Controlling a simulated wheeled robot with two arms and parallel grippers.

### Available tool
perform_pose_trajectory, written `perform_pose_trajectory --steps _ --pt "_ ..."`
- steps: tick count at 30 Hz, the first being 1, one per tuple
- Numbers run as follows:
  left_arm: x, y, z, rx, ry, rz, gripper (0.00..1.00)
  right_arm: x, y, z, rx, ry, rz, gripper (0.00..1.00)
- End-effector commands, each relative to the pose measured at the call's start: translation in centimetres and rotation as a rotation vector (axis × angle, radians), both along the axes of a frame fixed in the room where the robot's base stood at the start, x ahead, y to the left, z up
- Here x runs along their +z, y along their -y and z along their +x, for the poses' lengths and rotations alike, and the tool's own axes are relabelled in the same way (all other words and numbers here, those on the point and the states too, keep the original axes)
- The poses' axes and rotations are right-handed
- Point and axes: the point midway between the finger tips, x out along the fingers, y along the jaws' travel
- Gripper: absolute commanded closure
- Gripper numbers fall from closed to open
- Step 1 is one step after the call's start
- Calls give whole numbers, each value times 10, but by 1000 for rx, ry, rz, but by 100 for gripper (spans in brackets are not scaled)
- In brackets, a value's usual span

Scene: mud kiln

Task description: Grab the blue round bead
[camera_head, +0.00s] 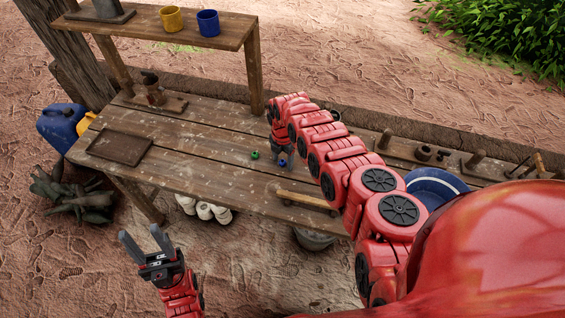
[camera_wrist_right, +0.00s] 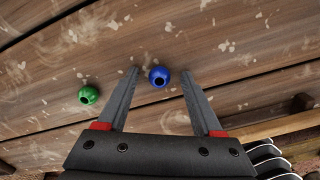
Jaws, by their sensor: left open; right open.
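The blue round bead (camera_head: 283,163) lies on the wooden workbench (camera_head: 195,150). In the right wrist view the bead (camera_wrist_right: 159,76) shows between the fingertips of my open right gripper (camera_wrist_right: 158,74), with its hole visible and a gap to each finger. I cannot tell how far the fingers are above the bench. In the head view my right gripper (camera_head: 283,158) is right at the bead. A green bead (camera_head: 255,155) lies to the left, outside the fingers; it also shows in the right wrist view (camera_wrist_right: 89,95). My left gripper (camera_head: 150,245) is open and empty, in front of the bench.
A wooden bar (camera_head: 308,201) lies near the bench's front edge, right of the beads. A tray (camera_head: 119,147) lies at the bench's left end. A raised shelf (camera_head: 165,25) holds a yellow mug (camera_head: 171,19) and a blue mug (camera_head: 208,23). The bench's middle left is clear.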

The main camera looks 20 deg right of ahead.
Motion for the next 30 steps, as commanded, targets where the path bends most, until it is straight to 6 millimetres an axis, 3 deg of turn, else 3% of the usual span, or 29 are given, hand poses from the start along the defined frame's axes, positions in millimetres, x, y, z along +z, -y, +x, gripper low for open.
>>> perform_pose_trajectory --steps 2,13,24,30 --pt "0 0 0 0 0 0 50 0 0 0 0 0 0 34" --pt "0 0 0 0 0 0 50 0 0 0 0 -1 1 100" --pt "0 0 0 0 0 0 50 1 0 0 0 0 1 100" --pt "3 0 0 0 0 0 50 12 -1 1 1 0 4 100"
